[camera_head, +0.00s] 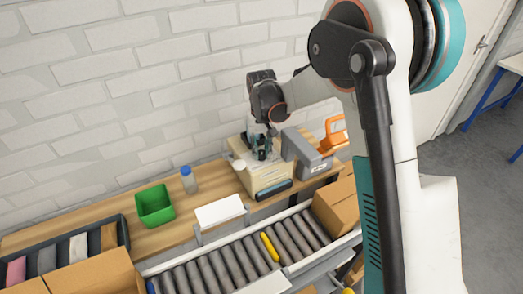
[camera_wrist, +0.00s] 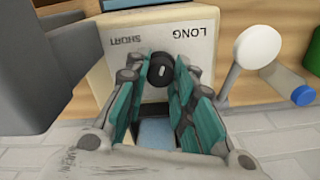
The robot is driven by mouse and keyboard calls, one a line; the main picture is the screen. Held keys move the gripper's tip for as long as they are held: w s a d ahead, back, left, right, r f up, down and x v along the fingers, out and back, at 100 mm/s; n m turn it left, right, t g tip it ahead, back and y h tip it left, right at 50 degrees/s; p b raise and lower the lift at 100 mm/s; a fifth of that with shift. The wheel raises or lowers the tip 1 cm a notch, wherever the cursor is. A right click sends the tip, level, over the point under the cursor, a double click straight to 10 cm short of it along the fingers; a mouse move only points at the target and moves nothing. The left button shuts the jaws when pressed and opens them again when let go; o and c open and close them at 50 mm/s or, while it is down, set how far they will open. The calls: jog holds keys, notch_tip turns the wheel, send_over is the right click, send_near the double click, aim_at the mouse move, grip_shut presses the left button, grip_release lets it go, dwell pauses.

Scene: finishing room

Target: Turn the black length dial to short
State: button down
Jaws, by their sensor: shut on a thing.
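The black length dial (camera_wrist: 160,74) sits on the cream top of a box-shaped machine (camera_wrist: 118,72). The words SHORT (camera_wrist: 125,40) and LONG (camera_wrist: 190,32) are printed upside down beyond the dial in the wrist view, SHORT to the left and LONG to the right. A small pale mark shows on the dial; which word it points to is unclear. My gripper (camera_wrist: 164,68) has its teal-sided fingers on both sides of the dial and is shut on it. In the head view my gripper (camera_head: 262,152) is over the machine (camera_head: 268,180), and the dial is hidden.
A white disc on a stalk (camera_wrist: 252,50) stands close beside my gripper. A blue-capped bottle (camera_head: 188,181) and green bin (camera_head: 154,206) stand left on the bench. A roller conveyor (camera_head: 235,262) runs in front.

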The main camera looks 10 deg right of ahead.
aim_at(262, 152)
jog(key=n+b, duration=0.1)
jog(key=n, duration=0.5)
jog(key=shift+n, duration=0.3)
jog(key=n, duration=0.6)
jog(key=shift+b, duration=0.3)
jog(key=shift+n, duration=0.3)
jog(key=c, duration=1.3)
grip_release()
jog(key=shift+c, duration=0.2)
notch_tip(262, 152, up, 12)
